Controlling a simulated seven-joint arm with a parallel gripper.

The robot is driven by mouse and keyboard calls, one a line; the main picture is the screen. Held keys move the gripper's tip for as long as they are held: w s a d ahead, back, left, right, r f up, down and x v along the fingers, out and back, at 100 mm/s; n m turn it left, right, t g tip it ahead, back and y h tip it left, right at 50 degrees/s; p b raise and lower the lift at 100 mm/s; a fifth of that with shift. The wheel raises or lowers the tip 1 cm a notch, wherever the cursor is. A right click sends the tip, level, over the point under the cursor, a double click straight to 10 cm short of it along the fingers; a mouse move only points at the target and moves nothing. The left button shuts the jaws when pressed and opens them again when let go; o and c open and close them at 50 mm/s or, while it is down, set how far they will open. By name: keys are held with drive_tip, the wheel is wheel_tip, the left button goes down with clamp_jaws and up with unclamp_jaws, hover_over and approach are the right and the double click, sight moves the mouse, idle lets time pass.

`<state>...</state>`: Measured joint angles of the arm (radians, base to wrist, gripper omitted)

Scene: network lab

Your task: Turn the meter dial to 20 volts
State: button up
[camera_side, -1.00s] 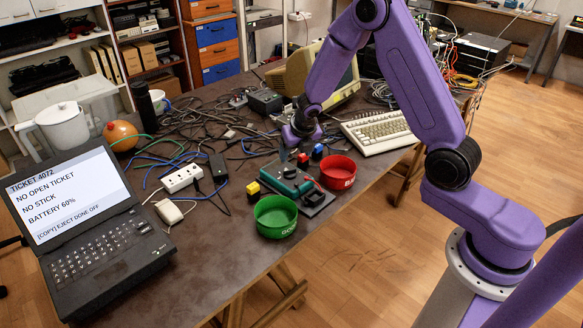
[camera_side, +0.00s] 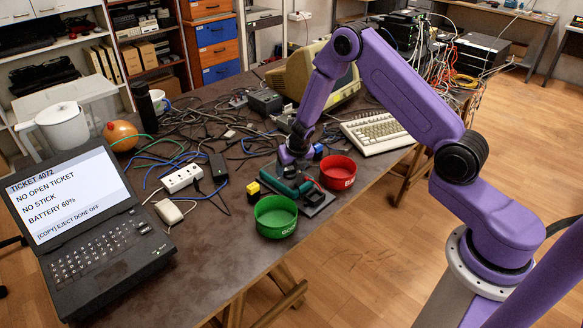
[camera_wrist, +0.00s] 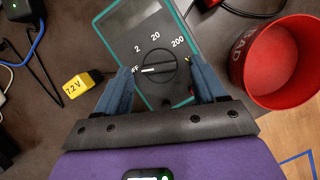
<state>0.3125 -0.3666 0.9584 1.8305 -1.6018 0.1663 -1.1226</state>
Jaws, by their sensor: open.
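The meter has a dark face and green edges. It lies on the table under my gripper in the side view (camera_side: 300,190) and fills the middle of the wrist view (camera_wrist: 115,28). Its round dark dial (camera_wrist: 155,66) has a white mark on its left half, pointing at the partly covered OFF label. The labels 2, 20 and 200 run around the dial's top, with 20 (camera_wrist: 155,36) near the middle. My gripper (camera_wrist: 160,68) is open, its blue fingers on either side of the dial. I cannot tell whether they touch it.
A red BAD bowl (camera_wrist: 264,84) stands close on the right, and a green GOOD bowl (camera_side: 276,224) stands in front. A yellow 7.2 V block (camera_wrist: 82,86) lies left of the meter. A blue block (camera_side: 318,151) is behind it. Loose cables (camera_side: 190,135) and a laptop (camera_side: 100,255) are further left.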

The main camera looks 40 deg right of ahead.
drive_tip(key=c, duration=1.1)
drive_tip(key=shift+o, duration=0.2)
drive_tip(key=shift+m, duration=0.3)
drive_tip(key=m, duration=0.1)
drive_tip(key=m+h, duration=0.1)
drive_tip(key=m, duration=0.1)
drive_tip(key=shift+w+a+m+g, duration=0.15)
drive_tip(key=shift+a+m+g, duration=0.15)
drive_tip(key=shift+g, duration=0.1)
drive_tip(key=m, duration=0.2)
drive_tip(key=m+g+h, duration=0.1)
drive_tip(key=m, duration=0.1)
drive_tip(key=shift+w+a+m+g, duration=0.1)
drive_tip(key=shift+w+m+g, duration=0.1)
drive_tip(key=shift+m+g, duration=0.1)
drive_tip(key=m, duration=0.1)
drive_tip(key=m+g, duration=0.1)
drive_tip(key=m, duration=0.2)
drive_tip(key=shift+w+m+g+h, duration=0.25)
drive_tip(key=shift+m+g+h, duration=0.05)
drive_tip(key=shift+g, duration=0.1)
drive_tip(key=shift+w+m+g, duration=0.2)
drive_tip(key=shift+m+g, duration=0.6)
drive_tip(key=shift+m, duration=1.4)
